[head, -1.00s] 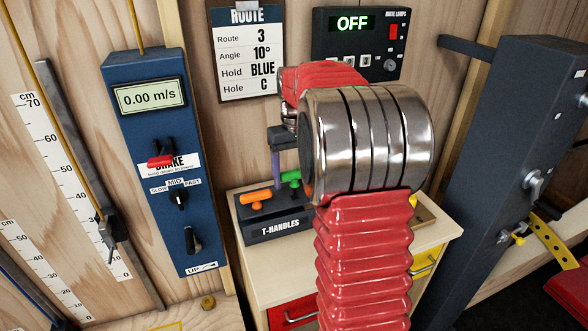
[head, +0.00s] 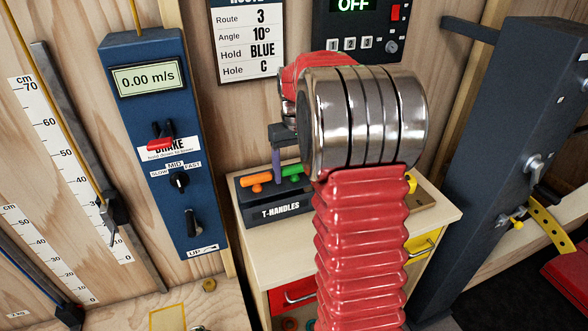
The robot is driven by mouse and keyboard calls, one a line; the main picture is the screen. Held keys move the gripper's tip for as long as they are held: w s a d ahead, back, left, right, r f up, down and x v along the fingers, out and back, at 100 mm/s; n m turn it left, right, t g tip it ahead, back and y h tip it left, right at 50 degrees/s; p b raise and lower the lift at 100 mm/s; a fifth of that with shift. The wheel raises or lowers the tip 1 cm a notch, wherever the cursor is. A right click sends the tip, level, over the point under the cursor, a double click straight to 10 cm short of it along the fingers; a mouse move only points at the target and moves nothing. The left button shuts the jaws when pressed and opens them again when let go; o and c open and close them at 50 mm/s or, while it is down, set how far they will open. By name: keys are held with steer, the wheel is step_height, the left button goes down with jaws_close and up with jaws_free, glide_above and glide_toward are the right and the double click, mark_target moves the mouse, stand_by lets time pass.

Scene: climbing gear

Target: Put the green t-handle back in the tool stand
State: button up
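The tool stand (head: 278,210) is a dark block labelled T-HANDLES on top of the small cabinet. An orange t-handle (head: 256,181) sits in its left part. The green t-handle (head: 292,171) shows just right of it, at the stand, partly hidden by my arm. I cannot tell whether it is fully seated. My gripper (head: 277,158) is just above and behind the green handle, with one purplish finger pointing down beside it. The rest of the gripper is hidden behind my arm, so its opening does not show.
The cabinet top (head: 440,213) is partly bare at the right, with a yellow item (head: 411,183) behind my arm. A blue brake panel (head: 165,150) stands left. A dark post (head: 500,150) with a lever and yellow strap stands right.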

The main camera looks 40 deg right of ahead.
steer(key=o, duration=0.5)
step_height(320, 180, up, 14)
stand_by(0.7)
steer(key=shift+f, duration=0.15)
